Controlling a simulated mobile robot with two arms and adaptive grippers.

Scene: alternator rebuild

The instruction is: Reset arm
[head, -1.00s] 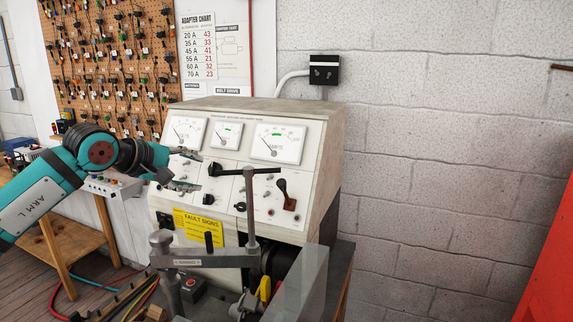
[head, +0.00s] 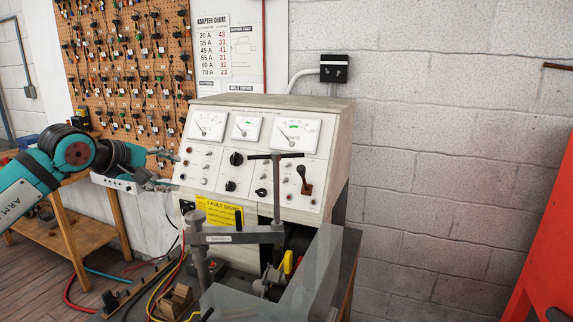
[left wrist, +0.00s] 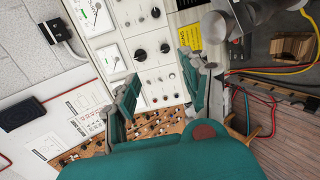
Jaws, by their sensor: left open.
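My left arm comes in from the left in the head view. Its left gripper (head: 172,171) is open and empty, just left of the test bench's sloped panel. The left wrist view shows both teal fingers of the left gripper (left wrist: 160,68) spread apart, with the panel (left wrist: 155,75) behind them and nothing between them. The test bench (head: 270,112) has several dial meters, black knobs (head: 236,158) and a brown-based lever switch (head: 304,181). A grey clamp arm (head: 240,235) with an upright T-handle (head: 277,190) stands in front of it. My right gripper is not seen.
A clear guard (head: 325,270) stands at the bench's front right. A wooden side table (head: 65,231) stands at the left, under a pegboard (head: 130,75) of hanging adapters. Cables (head: 160,290) run along the front. A red surface (head: 545,240) is at the far right.

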